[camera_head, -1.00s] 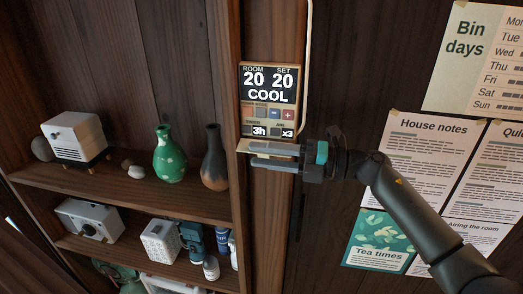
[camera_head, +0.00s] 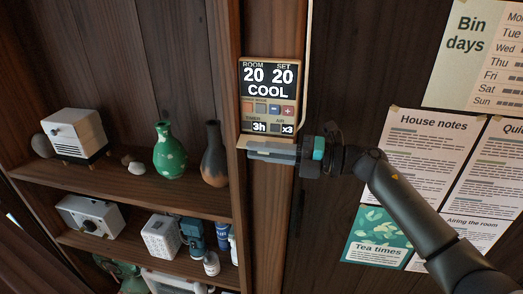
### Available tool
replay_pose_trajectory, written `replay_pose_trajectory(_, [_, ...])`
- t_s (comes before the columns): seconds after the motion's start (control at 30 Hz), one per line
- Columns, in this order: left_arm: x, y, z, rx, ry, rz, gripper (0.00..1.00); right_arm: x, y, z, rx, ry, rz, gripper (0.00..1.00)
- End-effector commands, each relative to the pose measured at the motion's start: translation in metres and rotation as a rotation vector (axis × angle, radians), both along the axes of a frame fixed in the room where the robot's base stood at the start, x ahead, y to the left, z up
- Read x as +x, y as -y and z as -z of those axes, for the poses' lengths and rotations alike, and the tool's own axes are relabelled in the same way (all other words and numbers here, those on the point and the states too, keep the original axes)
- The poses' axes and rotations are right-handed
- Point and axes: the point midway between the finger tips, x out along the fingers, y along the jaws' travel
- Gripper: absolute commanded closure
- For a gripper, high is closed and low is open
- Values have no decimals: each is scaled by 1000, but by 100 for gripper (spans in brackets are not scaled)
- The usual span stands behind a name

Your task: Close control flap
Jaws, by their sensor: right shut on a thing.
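The wall control panel (camera_head: 268,82) is on the wooden post, its display reading ROOM 20, SET 20 and COOL. Its button rows are uncovered. The control flap (camera_head: 243,141) stands out from the panel's lower edge, hanging open; only its pale edge shows. My right gripper (camera_head: 262,151) reaches in from the right just below the buttons. Its fingers lie together at the flap and are shut on it, hiding most of it. My left gripper is not in view.
Shelves at left hold a white box-shaped device (camera_head: 75,133), a green vase (camera_head: 168,150) and a dark vase (camera_head: 215,153) close to the post. Paper notices (camera_head: 425,150) hang on the wall at right, behind my arm.

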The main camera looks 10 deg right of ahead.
Motion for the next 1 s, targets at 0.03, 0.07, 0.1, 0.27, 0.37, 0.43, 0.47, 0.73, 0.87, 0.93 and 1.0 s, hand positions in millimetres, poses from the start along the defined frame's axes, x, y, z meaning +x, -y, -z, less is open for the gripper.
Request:
replay_pose_trajectory(0.03, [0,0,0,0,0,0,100,0,0,1,-1,-1,0,100])
replay_pose_trajectory(0.07, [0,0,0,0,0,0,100,0,0,1,-1,-1,0,100])
replay_pose_trajectory(0.1, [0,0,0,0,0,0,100,0,0,1,-1,-1,0,100])
replay_pose_trajectory(0.27, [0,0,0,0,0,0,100,0,0,1,1,-4,1,100])
replay_pose_trajectory(0.37, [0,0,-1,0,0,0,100,0,0,1,1,-6,1,100])
replay_pose_trajectory(0.43, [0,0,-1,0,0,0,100,0,0,1,1,-8,1,100])
replay_pose_trajectory(0.47, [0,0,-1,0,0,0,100,0,0,1,1,-9,1,100])
replay_pose_trajectory(0.73, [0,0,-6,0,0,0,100,0,0,0,8,-32,2,100])
replay_pose_trajectory(0.87, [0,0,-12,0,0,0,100,-1,0,-2,19,-67,2,100])
replay_pose_trajectory(0.93, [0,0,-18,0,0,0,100,-2,0,-4,28,-98,1,100])
replay_pose_trajectory(1.0, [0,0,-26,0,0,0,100,-2,0,-7,42,-140,2,100])
